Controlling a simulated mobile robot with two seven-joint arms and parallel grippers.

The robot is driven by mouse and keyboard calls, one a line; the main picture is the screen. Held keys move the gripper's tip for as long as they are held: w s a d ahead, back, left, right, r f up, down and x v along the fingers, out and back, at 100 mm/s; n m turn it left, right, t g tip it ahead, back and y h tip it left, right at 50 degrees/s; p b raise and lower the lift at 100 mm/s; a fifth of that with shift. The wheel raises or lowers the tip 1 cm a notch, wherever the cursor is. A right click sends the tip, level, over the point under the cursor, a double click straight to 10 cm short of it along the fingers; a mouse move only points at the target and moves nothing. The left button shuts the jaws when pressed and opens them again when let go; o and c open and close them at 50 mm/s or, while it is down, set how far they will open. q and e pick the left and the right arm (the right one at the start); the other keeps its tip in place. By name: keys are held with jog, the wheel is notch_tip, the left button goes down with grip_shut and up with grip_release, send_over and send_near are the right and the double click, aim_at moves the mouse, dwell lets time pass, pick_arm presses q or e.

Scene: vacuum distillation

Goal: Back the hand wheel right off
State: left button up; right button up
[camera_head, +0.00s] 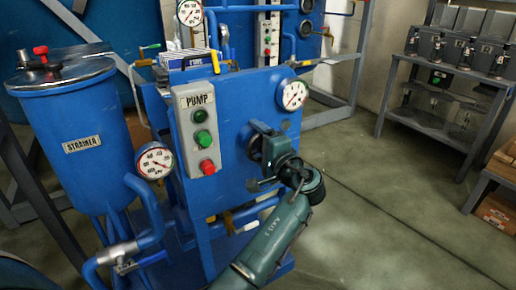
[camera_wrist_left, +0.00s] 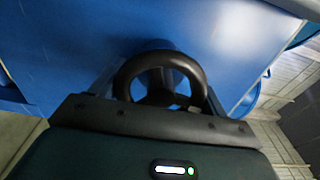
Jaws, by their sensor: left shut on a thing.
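The hand wheel (camera_wrist_left: 160,58) is a black ring with spokes, seen in the left wrist view in front of the blue pump panel (camera_head: 235,112). My left gripper (camera_wrist_left: 158,88) is shut on the hand wheel, with a finger on either side of its rim. In the head view my left gripper (camera_head: 262,150) is at the right part of the panel's face, below the round gauge. There the gripper and wrist hide most of the wheel. The wheel's stem and seat cannot be seen. My right gripper is in neither view.
A grey PUMP switch box (camera_head: 198,128) with green and red buttons is left of the gripper. A gauge (camera_head: 291,95) is just above it. The blue strainer (camera_head: 78,135) and pipes stand at left. Open floor (camera_head: 390,210) lies to the right.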

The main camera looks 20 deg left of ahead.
pick_arm(q)
jog(key=shift+n, duration=0.5)
jog(key=shift+r+b, duration=0.1)
jog(key=shift+b, duration=0.2)
jog(key=o, duration=1)
